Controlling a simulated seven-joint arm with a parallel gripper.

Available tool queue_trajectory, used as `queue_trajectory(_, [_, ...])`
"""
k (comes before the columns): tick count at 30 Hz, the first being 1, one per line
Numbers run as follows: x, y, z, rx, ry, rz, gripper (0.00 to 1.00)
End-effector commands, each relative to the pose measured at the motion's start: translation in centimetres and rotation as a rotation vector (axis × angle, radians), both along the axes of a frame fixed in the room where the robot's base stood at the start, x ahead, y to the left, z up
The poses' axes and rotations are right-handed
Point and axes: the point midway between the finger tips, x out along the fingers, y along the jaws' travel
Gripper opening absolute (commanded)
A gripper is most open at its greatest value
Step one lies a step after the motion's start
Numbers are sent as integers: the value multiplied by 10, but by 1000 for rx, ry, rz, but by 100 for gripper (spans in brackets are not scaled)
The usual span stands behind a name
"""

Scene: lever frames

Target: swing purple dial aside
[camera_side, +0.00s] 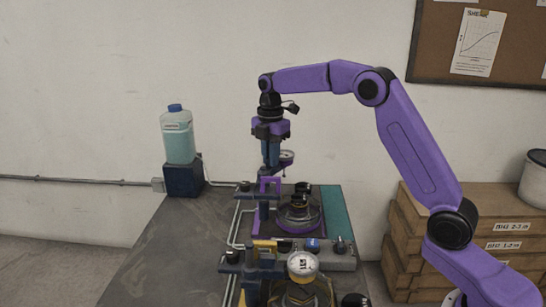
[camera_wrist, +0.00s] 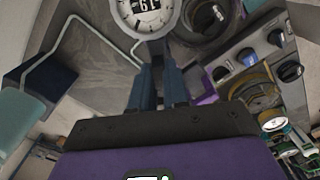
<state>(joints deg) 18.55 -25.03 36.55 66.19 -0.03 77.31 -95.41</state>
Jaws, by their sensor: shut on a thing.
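The purple dial (camera_side: 287,156) is a small round gauge seen nearly edge-on in the side view, at the top of a purple lever frame (camera_side: 268,186). Its white face with dark digits shows at the top of the wrist view (camera_wrist: 146,13). My gripper (camera_side: 270,164) points down beside the dial, above the purple frame. In the wrist view its two blue-grey fingers (camera_wrist: 157,85) are closed around the stem just below the dial face. The exact contact is hidden between the fingers. Below and right of it is a round dark vessel on a purple base (camera_side: 298,228).
A second frame with yellow parts and a white-faced dial (camera_side: 302,264) stands nearer the camera. A knob panel (camera_side: 340,246) lies between the stations. A bottle (camera_side: 177,135) stands on a dark block (camera_side: 184,179) at the back left. The bench's left side (camera_side: 175,240) is clear.

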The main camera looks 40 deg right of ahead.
Motion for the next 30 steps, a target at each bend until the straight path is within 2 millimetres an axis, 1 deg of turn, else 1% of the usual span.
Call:
queue_trajectory(6, [7, 3, 1, 1, -3, 196, 0])
queue_trajectory(15, [13, 6, 2, 1, -5, 398, 0])
queue_trajectory(21, [15, 8, 2, 2, -5, 472, 0])
queue_trajectory(30, [15, 9, 2, 2, -5, 510, 0])
